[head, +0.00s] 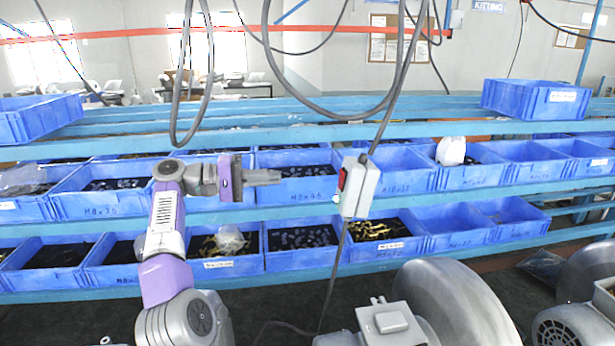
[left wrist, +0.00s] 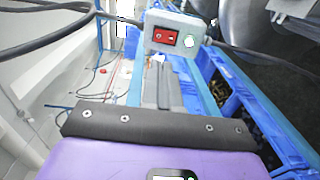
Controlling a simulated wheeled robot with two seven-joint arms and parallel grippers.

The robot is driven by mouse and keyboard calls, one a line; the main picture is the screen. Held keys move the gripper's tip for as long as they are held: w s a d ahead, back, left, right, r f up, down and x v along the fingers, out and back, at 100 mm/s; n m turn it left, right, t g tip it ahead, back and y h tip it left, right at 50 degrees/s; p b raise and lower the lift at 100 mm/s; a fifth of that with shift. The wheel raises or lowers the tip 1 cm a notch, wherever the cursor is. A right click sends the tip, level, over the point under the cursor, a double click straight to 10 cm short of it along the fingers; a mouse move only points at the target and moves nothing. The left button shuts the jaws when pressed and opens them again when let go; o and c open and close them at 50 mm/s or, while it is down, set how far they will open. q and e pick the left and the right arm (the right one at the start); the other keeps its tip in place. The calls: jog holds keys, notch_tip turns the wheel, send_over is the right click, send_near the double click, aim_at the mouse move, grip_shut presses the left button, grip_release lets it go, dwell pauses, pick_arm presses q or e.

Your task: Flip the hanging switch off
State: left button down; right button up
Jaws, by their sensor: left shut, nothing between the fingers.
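The hanging switch is a pale grey box (head: 361,188) hung on a black cable in the middle of the head view. Its left face carries a red rocker (head: 342,179) and a small green-rimmed light spot below it. In the left wrist view the box (left wrist: 190,28) faces the camera, with the red rocker (left wrist: 165,38) beside a pale round green-rimmed button (left wrist: 189,41). My left gripper (head: 278,177) is shut and empty, pointing right at the box with a gap between. Its fingers (left wrist: 163,70) show just below the box in the left wrist view. My right gripper is out of view.
Blue bins (head: 295,188) of small parts fill the rack behind the switch. Thick grey cables (head: 270,50) loop down above my left arm. Grey blowers (head: 450,300) stand at the front right. Open air lies between my gripper and the box.

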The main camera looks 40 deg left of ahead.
aim_at(341, 176)
pick_arm(q)
jog(key=b+x, duration=0.1)
jog(key=x, duration=1.1)
jog(key=shift+w+d, duration=0.1)
jog(key=shift+w+d+f, duration=0.1)
jog(key=shift+w+d, duration=0.3)
jog(key=shift+w, duration=0.15)
